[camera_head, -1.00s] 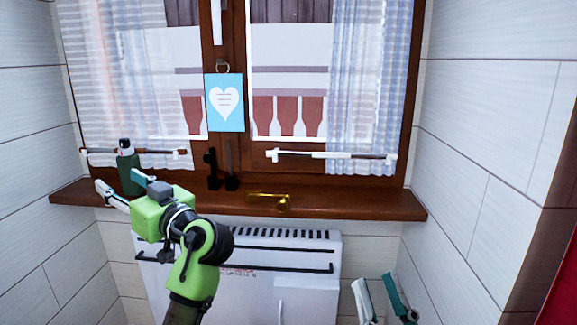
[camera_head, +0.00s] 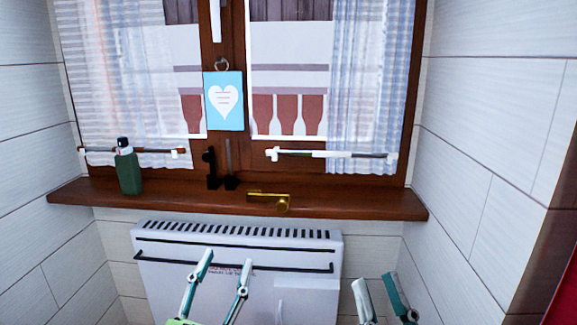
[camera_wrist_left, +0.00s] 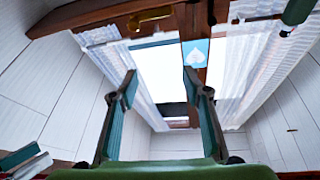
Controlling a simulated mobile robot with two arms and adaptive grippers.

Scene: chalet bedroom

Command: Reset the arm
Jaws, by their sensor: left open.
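My left gripper (camera_head: 226,258) is low in the head view, in front of the white heater. Its two fingers point up and stand well apart, with nothing between them. In the left wrist view its fingers (camera_wrist_left: 160,78) are also spread and empty. My right gripper (camera_head: 373,282) shows at the bottom right of the head view, its two fingers apart and empty. The rest of both arms is mostly out of the head view.
A green bottle (camera_head: 129,172) stands upright at the left of the wooden window sill (camera_head: 350,203). A brass object (camera_head: 270,198) lies on the sill. The white heater (camera_head: 240,245) is below. A blue heart card (camera_head: 224,101) hangs at the window. White walls close both sides.

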